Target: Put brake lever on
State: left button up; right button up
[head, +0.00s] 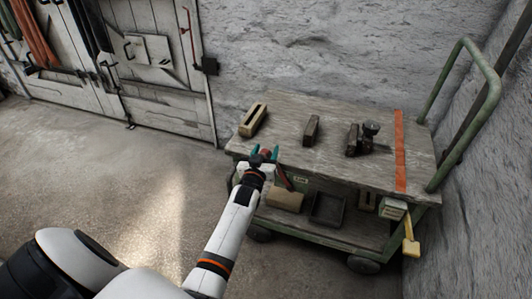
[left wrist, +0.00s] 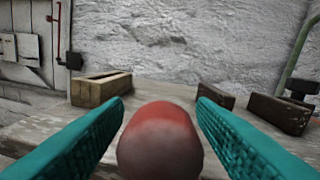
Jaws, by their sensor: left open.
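A round red knob (left wrist: 160,142) sits low in the middle of the left wrist view, between the two teal fingers of my left gripper (left wrist: 160,100). The fingers are spread with a gap on each side of it, and I see no grip on it. In the head view my left gripper (head: 265,151) is at the front left edge of the cart. A dark red bar (head: 284,178), which looks like the brake lever, slants down the cart's front just right of it. How the knob joins the bar is hidden by my gripper. My right gripper is not in view.
The cart's wooden top (head: 360,180) carries a hollow pale block (head: 253,119), a dark block (head: 311,130) and a dark piece with a round knob (head: 371,128). An orange strap (head: 400,150) crosses its right side. A yellow pedal-like part (head: 411,247) hangs at the lower right.

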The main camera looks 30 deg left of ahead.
pick_arm(q)
jog(key=shift+w, duration=0.2)
grip_shut()
dwell(0.3)
